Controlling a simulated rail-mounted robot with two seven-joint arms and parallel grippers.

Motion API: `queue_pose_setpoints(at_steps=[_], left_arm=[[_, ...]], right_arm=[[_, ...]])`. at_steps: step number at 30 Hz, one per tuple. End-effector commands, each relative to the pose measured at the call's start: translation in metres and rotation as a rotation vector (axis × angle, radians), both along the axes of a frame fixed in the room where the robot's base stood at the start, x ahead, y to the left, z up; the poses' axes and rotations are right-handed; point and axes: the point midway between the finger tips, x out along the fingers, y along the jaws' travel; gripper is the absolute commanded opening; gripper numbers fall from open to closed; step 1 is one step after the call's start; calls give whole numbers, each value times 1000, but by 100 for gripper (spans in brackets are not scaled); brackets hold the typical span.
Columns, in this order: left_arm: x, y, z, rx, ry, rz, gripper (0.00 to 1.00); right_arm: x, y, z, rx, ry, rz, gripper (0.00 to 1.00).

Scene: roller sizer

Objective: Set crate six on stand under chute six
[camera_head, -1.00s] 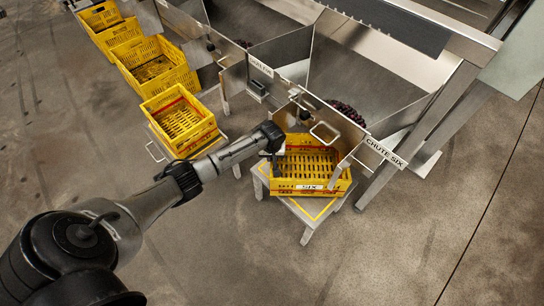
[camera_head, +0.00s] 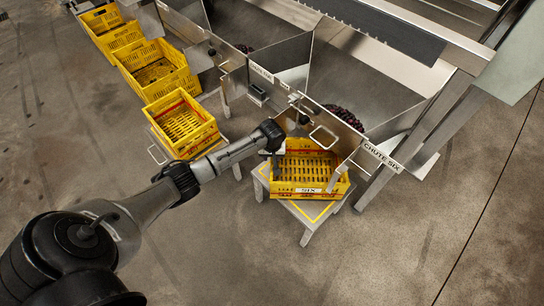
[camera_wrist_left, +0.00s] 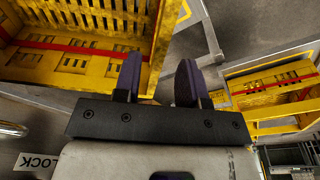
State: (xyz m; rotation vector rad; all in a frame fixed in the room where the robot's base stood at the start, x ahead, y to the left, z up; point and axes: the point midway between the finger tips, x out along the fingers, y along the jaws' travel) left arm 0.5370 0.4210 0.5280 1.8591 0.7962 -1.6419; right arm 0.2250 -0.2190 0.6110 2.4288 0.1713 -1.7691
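Yellow crate six (camera_head: 283,188), with a white SIX label, sits on a grey stand (camera_head: 307,238) with yellow border lines. It is under chute six (camera_head: 345,105), whose panel hides part of it. My left gripper (camera_head: 277,157) is at the crate's left side in the head view. In the left wrist view, the gripper's two dark fingers (camera_wrist_left: 160,82) stand apart, with a yellow crate wall (camera_wrist_left: 165,35) between or just beyond them. Clear gaps show beside the wall, so the gripper looks open. My right gripper is not in view.
Another yellow crate (camera_head: 183,125) stands on a stand to the left. More yellow crates (camera_head: 152,68) line up behind it. Metal chute panels with handles (camera_head: 322,137) hang close over crate six. The concrete floor in front is clear.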

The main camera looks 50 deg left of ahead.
Motion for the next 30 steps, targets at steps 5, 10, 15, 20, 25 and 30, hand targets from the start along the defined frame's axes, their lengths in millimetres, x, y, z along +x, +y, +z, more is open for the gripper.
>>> queue_pose_setpoints(at_steps=[5,10,15,20,25,30], left_arm=[[-3,-3,39,0,-1,-1,38],[-5,-5,62,0,-1,-1,38],[-6,-6,75,0,-1,0,38],[-7,-6,79,0,0,0,38],[-23,-31,66,-3,4,-90,38],[-85,-102,42,-11,-13,-373,38]], right_arm=[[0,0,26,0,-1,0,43],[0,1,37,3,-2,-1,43],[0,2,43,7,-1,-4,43],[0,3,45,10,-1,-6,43],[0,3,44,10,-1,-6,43],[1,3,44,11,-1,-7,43]])
